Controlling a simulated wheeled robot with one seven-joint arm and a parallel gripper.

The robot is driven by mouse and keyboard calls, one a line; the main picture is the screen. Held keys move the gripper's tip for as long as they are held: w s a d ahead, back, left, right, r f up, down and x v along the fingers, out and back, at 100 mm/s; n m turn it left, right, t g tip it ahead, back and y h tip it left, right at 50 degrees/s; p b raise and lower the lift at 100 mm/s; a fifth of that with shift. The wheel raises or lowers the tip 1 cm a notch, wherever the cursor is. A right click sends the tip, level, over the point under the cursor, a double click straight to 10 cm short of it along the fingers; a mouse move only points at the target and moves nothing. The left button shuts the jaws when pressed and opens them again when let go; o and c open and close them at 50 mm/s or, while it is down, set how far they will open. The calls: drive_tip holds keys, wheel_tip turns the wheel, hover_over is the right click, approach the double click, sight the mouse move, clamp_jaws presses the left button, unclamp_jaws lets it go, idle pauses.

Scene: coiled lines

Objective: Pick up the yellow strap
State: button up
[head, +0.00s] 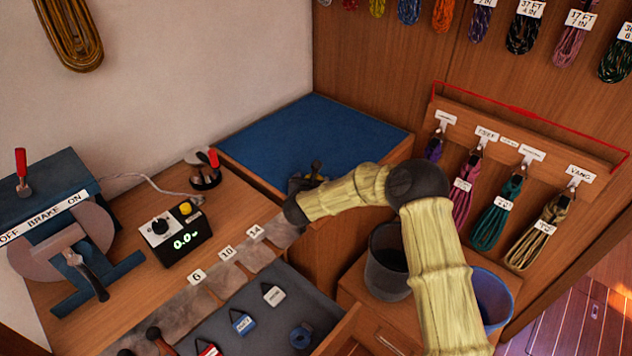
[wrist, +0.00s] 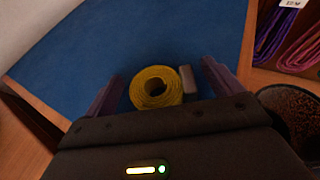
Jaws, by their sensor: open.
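The yellow strap (wrist: 151,95) is a coiled roll with a hollow middle. In the wrist view it lies on the blue mat (wrist: 95,55), with a small grey piece (wrist: 189,80) at its right side that looks like a buckle. My gripper (wrist: 162,72) is open, its two dark fingers on either side of the roll with gaps visible. The near edge of the roll is partly hidden by the gripper body. In the head view my gripper (head: 306,184) is over the near part of the blue mat (head: 300,130), and I cannot make out the strap there.
A dark bin (head: 386,262) and a blue bin (head: 492,298) stand right of the mat. An open drawer (head: 262,315) with small items lies in front. A winch rig (head: 70,235) and control box (head: 174,237) stand left. Ropes hang on a rack (head: 535,135) at right.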

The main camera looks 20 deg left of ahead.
drive_tip(key=shift+c, duration=0.2)
idle(0.3)
drive_tip(key=c, duration=1)
drive_tip(key=shift+c, duration=0.2)
wheel_tip(320, 180, up, 10)
drive_tip(key=b, duration=0.1)
